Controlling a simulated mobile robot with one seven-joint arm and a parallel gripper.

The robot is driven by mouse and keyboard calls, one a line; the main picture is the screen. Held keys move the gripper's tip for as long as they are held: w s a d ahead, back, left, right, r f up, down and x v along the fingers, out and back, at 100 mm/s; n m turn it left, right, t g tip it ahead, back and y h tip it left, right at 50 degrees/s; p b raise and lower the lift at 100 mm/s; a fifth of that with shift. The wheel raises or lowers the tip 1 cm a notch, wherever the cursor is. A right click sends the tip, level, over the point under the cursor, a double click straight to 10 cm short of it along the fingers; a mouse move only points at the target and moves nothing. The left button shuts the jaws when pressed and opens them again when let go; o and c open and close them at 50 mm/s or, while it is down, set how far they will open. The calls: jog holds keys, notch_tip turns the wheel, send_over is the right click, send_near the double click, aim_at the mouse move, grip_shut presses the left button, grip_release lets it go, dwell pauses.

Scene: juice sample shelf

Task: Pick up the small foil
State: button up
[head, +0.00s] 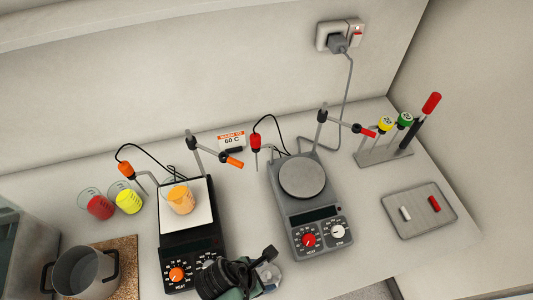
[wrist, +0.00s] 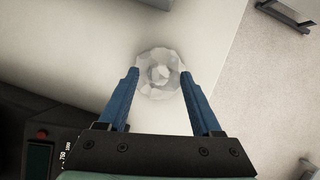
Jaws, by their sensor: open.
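The small foil (wrist: 158,82) is a crumpled, silvery, roughly round piece lying on the pale worktop in the wrist view. My gripper (wrist: 159,72) is open, with its two blue fingers on the left and right of the foil. Whether the fingers touch the foil or are a little above it, I cannot tell. In the head view, my gripper (head: 268,262) is low at the front, between the two hotplates, and the foil (head: 274,278) shows only partly beside it.
A black hotplate (head: 171,243) with an orange-filled beaker (head: 180,200) stands left of my gripper. A grey hotplate (head: 302,178) stands to the right. A metal pot (head: 85,277) is at the front left. A tray (head: 420,222) with two small bars lies at the right.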

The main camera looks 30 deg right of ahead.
jog(key=shift+f, duration=0.1)
grip_shut()
dwell(0.3)
